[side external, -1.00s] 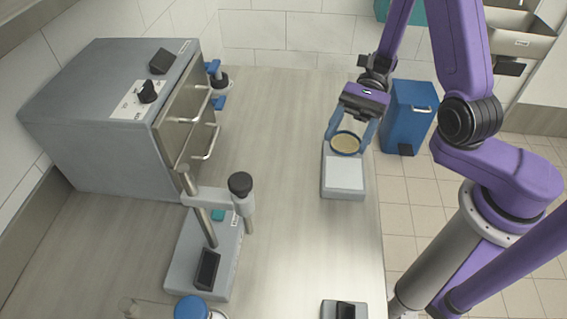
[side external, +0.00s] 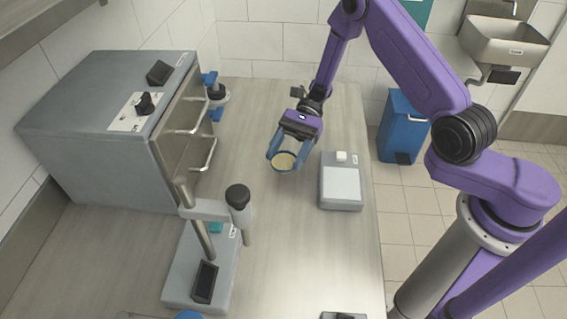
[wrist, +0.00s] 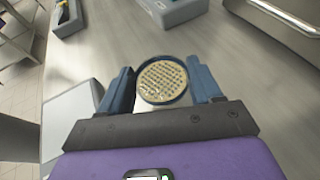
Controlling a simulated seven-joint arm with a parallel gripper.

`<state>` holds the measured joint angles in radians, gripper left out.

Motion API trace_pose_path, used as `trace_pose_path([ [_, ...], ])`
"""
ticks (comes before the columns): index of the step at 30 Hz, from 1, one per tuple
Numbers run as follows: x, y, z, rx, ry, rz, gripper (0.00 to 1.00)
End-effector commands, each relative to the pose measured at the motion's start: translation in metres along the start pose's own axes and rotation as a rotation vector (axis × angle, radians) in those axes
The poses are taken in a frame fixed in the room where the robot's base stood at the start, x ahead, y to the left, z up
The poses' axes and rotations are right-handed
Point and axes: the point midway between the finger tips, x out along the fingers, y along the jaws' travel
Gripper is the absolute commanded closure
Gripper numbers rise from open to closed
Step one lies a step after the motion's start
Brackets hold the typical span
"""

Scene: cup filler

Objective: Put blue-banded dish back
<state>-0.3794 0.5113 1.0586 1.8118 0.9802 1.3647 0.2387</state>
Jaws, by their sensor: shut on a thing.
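The blue-banded dish (side external: 284,163) is round and shallow, with a blue rim and a pale, speckled filling. My gripper (side external: 285,154) is shut on it, with a blue finger on either side of the rim. It holds the dish over the open counter, left of the grey device with a pale square plate (side external: 343,185). The wrist view shows the dish (wrist: 162,80) roughly level between my fingers (wrist: 163,88), its filling dotted in a regular pattern.
A grey cabinet (side external: 95,125) with handled front panels stands at left. A post stand (side external: 215,210) is in front of it. A blue bin (side external: 405,125) stands beyond the counter. The middle counter is clear.

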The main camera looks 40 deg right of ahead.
Motion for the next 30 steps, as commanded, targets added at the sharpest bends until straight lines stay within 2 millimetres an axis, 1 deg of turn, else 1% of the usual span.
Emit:
trace_pose_path([
  [5,0.003,-0.007,-0.008,0.001,-0.001,0.001,0.70],
  [7,0.006,-0.010,-0.014,0.002,-0.001,0.001,0.70],
  [12,0.013,-0.009,-0.033,0.003,-0.001,0.001,0.70],
  [14,0.014,-0.009,-0.037,0.002,-0.001,0.000,0.70],
  [27,0.015,-0.009,-0.042,0.001,0.000,0.000,0.70],
  [28,0.015,-0.009,-0.042,0.001,0.000,0.000,0.29],
  [30,0.015,-0.009,-0.042,0.000,0.000,0.000,0.10],
])
